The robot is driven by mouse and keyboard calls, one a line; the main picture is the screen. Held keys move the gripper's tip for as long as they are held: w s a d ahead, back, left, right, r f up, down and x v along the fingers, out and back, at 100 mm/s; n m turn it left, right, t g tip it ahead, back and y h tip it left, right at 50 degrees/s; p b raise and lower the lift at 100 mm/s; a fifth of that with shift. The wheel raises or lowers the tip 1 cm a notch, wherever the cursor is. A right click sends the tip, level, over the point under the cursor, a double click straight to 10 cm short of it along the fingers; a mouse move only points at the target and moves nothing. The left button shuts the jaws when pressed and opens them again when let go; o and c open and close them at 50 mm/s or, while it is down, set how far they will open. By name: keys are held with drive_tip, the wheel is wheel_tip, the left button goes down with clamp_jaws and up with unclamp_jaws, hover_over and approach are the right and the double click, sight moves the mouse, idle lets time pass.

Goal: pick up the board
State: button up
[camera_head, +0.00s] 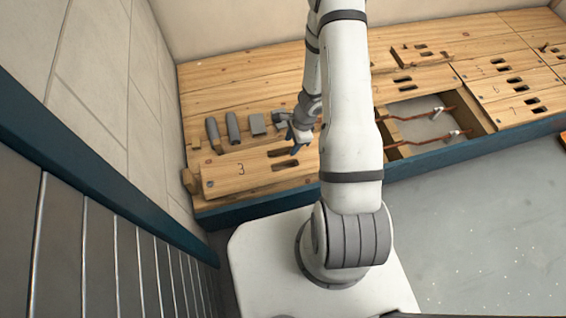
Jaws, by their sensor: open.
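A wooden board marked 3 (225,176) lies on the left part of the wooden floor, near the left wall. It has dark slots at its right part, and its near edge stands a little proud of the floor. My gripper (297,143) is over the right part of this board, by the slots. Its jaws are small here and open, with nothing seen between them. I cannot tell whether they touch the board. My arm hides the floor to the right of the board.
Several grey pieces (233,127) lie in a row behind the board. To the right, an opening (420,128) in the floor shows copper pipes. More slotted boards (492,88) lie beyond it, and a loose wooden piece (421,57) lies at the back. A blue edge (255,211) runs along the front.

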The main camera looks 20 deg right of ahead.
sight(283, 158)
drive_tip(key=b+x, duration=0.1)
drive_tip(key=x, duration=0.1)
drive_tip(key=b+x, duration=0.2)
drive_tip(key=x, duration=0.1)
drive_tip(key=a+b+x, duration=0.1)
drive_tip(key=b+x, duration=0.1)
drive_tip(key=shift+s+f, duration=0.2)
drive_tip(key=shift+s, duration=0.2)
clamp_jaws()
drive_tip(key=shift+r, duration=0.1)
